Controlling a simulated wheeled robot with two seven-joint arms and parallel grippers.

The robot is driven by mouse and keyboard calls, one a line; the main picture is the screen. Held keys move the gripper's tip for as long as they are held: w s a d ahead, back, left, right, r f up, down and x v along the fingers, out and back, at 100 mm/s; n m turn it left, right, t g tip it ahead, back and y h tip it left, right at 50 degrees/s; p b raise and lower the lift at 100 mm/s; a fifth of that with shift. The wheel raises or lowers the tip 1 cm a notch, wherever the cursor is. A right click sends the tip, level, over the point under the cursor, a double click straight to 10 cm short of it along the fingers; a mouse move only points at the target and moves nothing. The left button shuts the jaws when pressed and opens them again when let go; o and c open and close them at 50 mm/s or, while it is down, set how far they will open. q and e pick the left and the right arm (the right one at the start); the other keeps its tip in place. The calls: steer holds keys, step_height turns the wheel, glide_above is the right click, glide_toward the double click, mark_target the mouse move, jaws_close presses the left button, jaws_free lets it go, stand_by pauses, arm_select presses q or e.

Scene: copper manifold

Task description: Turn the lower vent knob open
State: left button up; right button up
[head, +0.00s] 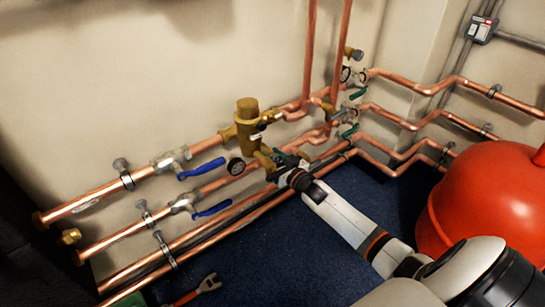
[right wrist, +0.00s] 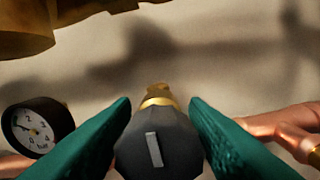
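The vent knob (right wrist: 158,148) is a dark faceted knob with a pale grey bar on its face, on a brass stem (right wrist: 158,97). In the right wrist view it sits between the two green fingers of my right gripper (right wrist: 160,125). The fingers flank it closely, with narrow gaps beside its lower part; I see no clear grip. The bar stands nearly upright, leaning slightly left at the top. In the head view my right gripper (head: 283,168) is at the pipes just below the brass valve body (head: 248,122) and hides the knob. My left gripper is out of view.
A round pressure gauge (right wrist: 38,128) is close left of the fingers. Copper pipes (head: 100,197) run along the wall, with blue-handled valves (head: 205,168) at left. A red tank (head: 485,205) stands at right. A red wrench (head: 205,286) lies on the blue floor (head: 280,255).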

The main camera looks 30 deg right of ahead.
steer(key=c, duration=0.7)
steer(key=shift+o, duration=0.3)
